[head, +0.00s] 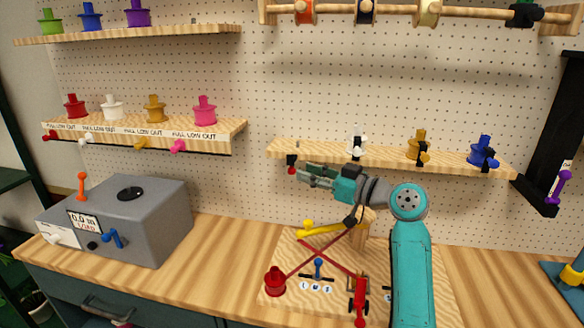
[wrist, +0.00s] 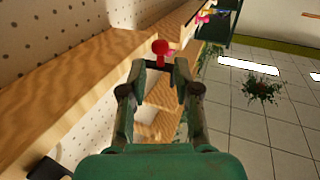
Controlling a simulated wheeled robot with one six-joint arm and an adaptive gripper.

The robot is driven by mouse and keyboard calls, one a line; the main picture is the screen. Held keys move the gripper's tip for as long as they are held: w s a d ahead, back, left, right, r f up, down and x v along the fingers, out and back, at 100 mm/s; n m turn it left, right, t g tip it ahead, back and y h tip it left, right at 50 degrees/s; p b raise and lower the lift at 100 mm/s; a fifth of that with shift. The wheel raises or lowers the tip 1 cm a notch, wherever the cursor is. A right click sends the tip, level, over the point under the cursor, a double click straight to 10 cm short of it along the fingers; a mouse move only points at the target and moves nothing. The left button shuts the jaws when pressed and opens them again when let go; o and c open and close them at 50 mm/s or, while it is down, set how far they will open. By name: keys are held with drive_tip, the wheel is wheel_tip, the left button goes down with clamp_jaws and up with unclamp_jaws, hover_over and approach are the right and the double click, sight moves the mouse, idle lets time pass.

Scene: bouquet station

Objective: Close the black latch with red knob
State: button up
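The black latch (head: 291,158) sits at the left end of the right-hand wooden shelf, and its red knob (head: 291,171) hangs just below the shelf's front edge. My gripper (head: 302,171) is just right of the knob in the head view, pointing left at it. In the wrist view the red knob (wrist: 160,46) stands just beyond and between the two fingertips of my gripper (wrist: 160,68). The fingers are apart with nothing held between them. I cannot tell whether a fingertip touches the latch.
The wooden shelf (head: 385,161) runs close above my gripper and carries white, yellow and blue fittings. Below stands a wooden board (head: 279,249) with a red-armed device and a yellow handle (head: 320,229). A grey box (head: 150,215) is at left. Bare bench (head: 215,250) lies between.

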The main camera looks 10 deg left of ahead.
sight(293, 169)
drive_tip(key=shift+x, duration=2.75)
clamp_jaws()
